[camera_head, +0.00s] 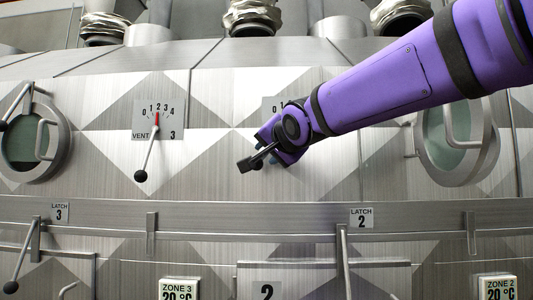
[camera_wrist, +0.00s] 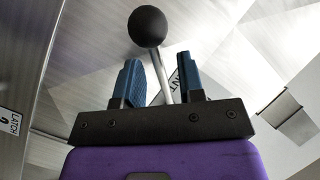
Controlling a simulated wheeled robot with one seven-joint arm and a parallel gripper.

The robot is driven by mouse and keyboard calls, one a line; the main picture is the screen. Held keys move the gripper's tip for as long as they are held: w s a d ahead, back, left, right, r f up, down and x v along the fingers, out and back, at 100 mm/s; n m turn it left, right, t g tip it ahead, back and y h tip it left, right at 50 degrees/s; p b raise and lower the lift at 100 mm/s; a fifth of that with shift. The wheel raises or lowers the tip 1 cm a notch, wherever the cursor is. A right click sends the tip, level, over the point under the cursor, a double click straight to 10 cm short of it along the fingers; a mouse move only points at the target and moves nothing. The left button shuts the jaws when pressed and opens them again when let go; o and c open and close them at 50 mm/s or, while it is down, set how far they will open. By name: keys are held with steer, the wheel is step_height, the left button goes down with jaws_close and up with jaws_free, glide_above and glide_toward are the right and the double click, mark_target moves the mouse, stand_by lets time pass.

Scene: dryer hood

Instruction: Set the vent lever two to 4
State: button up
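The vent lever two shows in the head view as a rod with a dark knob (camera_head: 244,164), sticking out to the lower left past my gripper (camera_head: 264,147). Its dial plate (camera_head: 273,104) shows only 0 and 1; my arm hides the rest and the pointer, so its setting cannot be read. In the wrist view the black ball knob (camera_wrist: 147,27) lies beyond the fingertips. The lever's metal rod (camera_wrist: 160,72) runs between the two blue fingers of my gripper (camera_wrist: 160,78). The fingers stand apart, with gaps showing beside the rod.
To the left is the vent three dial (camera_head: 158,119), its red pointer near 2 and its lever hanging down. Round windows (camera_head: 33,143) flank the panel. Below runs a rail with a latch 2 label (camera_head: 361,217) and latch handles.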

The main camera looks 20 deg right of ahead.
steer(key=s+r, duration=0.1)
steer(key=s, duration=0.7)
steer(key=shift+s+d+r, duration=0.15)
steer(key=shift+d, duration=0.25)
steer(key=s+d+f+n+g, duration=0.2)
steer(key=s+f, duration=0.4)
steer(key=f, duration=0.4)
steer(key=s+d+f+n+g+h, duration=0.1)
steer(key=s+d+f+n+g, duration=0.2)
steer(key=f, duration=0.7)
steer(key=s+d+f+n+g, duration=0.3)
steer(key=s+d+f+g, duration=0.3)
steer(key=s+f, duration=0.4)
steer(key=shift+s+d+h, duration=0.3)
steer(key=shift+s+d, duration=0.1)
steer(key=shift+s, duration=0.1)
